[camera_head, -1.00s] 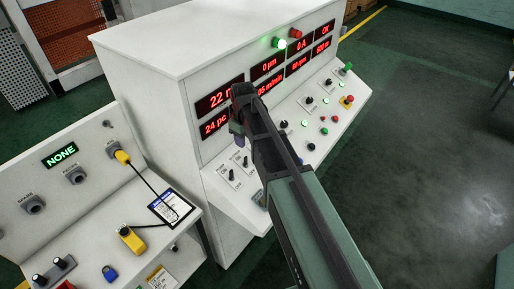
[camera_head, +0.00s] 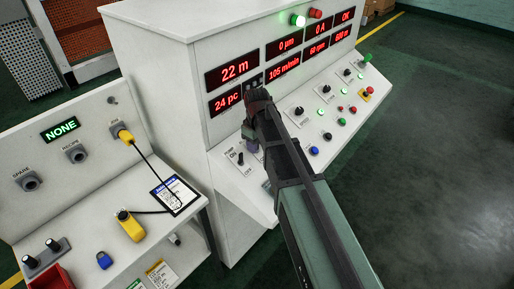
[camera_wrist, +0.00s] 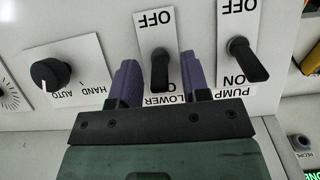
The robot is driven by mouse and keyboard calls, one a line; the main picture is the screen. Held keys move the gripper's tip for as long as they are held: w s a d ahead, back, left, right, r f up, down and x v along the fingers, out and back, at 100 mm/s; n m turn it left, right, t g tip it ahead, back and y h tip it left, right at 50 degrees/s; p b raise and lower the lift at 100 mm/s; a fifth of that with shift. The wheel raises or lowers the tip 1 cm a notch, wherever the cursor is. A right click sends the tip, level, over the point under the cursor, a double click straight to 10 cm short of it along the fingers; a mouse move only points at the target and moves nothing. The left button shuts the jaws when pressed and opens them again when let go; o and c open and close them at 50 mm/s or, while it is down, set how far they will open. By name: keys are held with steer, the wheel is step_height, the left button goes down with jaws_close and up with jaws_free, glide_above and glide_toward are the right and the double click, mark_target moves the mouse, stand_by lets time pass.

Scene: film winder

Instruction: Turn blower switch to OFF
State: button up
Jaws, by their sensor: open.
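The blower switch (camera_wrist: 160,68) is a black lever on a white plate in the wrist view. OFF is printed at the plate's top in that picture. The plate's lower label is partly hidden by my gripper. The lever's handle points down in that picture, away from OFF. My gripper (camera_wrist: 158,75) is open, with one purple finger on each side of the lever; I cannot tell whether either touches it. In the head view, my gripper (camera_head: 250,141) is over the left part of the sloped panel and hides the blower switch.
The pump switch (camera_wrist: 243,60) is close on the right in the wrist view, its lever towards ON. An AUTO/HAND knob (camera_wrist: 50,74) is on the left. Red displays (camera_head: 233,72) stand above the panel. A side desk (camera_head: 60,220) holds a yellow device (camera_head: 130,226).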

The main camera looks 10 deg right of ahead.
jaws_close()
steer(key=shift+s, duration=0.1)
steer(key=shift+s+d+f+t+y+b, duration=0.2)
steer(key=shift+s+t+y+b, duration=0.1)
steer(key=shift+t+y, duration=0.3)
steer(key=t, duration=0.1)
steer(key=t+y+b, duration=0.1)
steer(key=t+b, duration=0.1)
steer(key=shift+s+d+f+y, duration=0.25)
steer(key=shift+s+f+y, duration=0.05)
steer(key=shift+s+y, duration=0.1)
steer(key=t+y+b, duration=0.1)
steer(key=t+b, duration=0.1)
steer(key=b, duration=0.1)
steer(key=shift+s+d+f+y, duration=0.15)
steer(key=shift+d+f+y, duration=0.1)
steer(key=shift+y, duration=0.15)
steer(key=shift+t+y+b, duration=0.5)
steer(key=shift+t+b, duration=0.4)
steer(key=shift+b, duration=0.05)
steer(key=shift+r, duration=0.1)
